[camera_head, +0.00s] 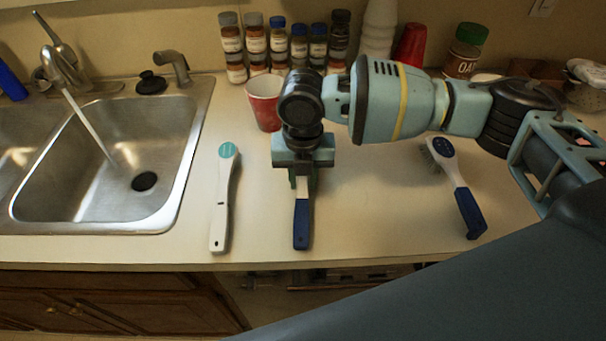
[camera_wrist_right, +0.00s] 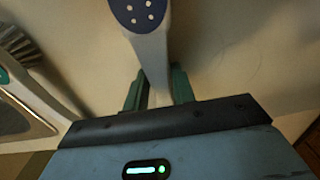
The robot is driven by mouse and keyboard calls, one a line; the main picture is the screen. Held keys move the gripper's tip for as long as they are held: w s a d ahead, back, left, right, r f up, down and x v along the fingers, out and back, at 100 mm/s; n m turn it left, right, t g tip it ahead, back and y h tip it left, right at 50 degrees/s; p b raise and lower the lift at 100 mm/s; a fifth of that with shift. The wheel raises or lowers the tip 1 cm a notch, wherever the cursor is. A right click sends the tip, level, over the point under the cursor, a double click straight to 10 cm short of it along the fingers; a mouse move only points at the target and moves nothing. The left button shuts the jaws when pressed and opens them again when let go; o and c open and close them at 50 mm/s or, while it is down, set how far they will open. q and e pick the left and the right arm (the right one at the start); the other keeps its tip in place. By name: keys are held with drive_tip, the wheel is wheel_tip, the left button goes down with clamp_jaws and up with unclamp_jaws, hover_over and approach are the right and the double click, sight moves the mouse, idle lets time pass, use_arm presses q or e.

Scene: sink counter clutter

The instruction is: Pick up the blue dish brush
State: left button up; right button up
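One blue dish brush (camera_head: 301,224), with a white neck and dark blue handle, lies under my right gripper (camera_head: 303,181), its handle end toward the counter's front edge. In the right wrist view its blue head with white dots (camera_wrist_right: 140,14) is at the top, and its white neck runs between the fingers. My right gripper (camera_wrist_right: 160,88) appears shut on this neck, with a finger against each side. In the head view the gripper hides the brush head. A similar blue-and-white brush (camera_head: 459,190) lies at the right. My left gripper is not in view.
A white brush with a teal head (camera_head: 222,200) lies close to the left, bristles showing in the wrist view (camera_wrist_right: 18,45). The sink (camera_head: 105,165) is further left. A red cup (camera_head: 264,104) and spice jars (camera_head: 277,45) stand behind. The counter between the blue brushes is clear.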

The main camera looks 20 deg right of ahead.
sight(302, 179)
drive_tip(key=shift+c, duration=1.1)
drive_tip(key=shift+r, duration=0.2)
drive_tip(key=shift+r, duration=0.65)
drive_tip(key=shift+s+a+r, duration=0.15)
drive_tip(key=shift+a+r, duration=0.05)
drive_tip(key=shift+r, duration=0.8)
drive_tip(key=s+a, duration=0.3)
drive_tip(key=s, duration=0.1)
drive_tip(key=s+a+r, duration=0.1)
drive_tip(key=s+a, duration=0.2)
drive_tip(key=a, duration=0.1)
drive_tip(key=s+a, duration=0.3)
drive_tip(key=s, duration=0.1)
drive_tip(key=shift+s+a+r, duration=0.2)
drive_tip(key=shift+s, duration=0.15)
drive_tip(key=shift+o, duration=1.3)
drive_tip(key=shift+c, duration=0.7)
drive_tip(key=shift+w, duration=0.1)
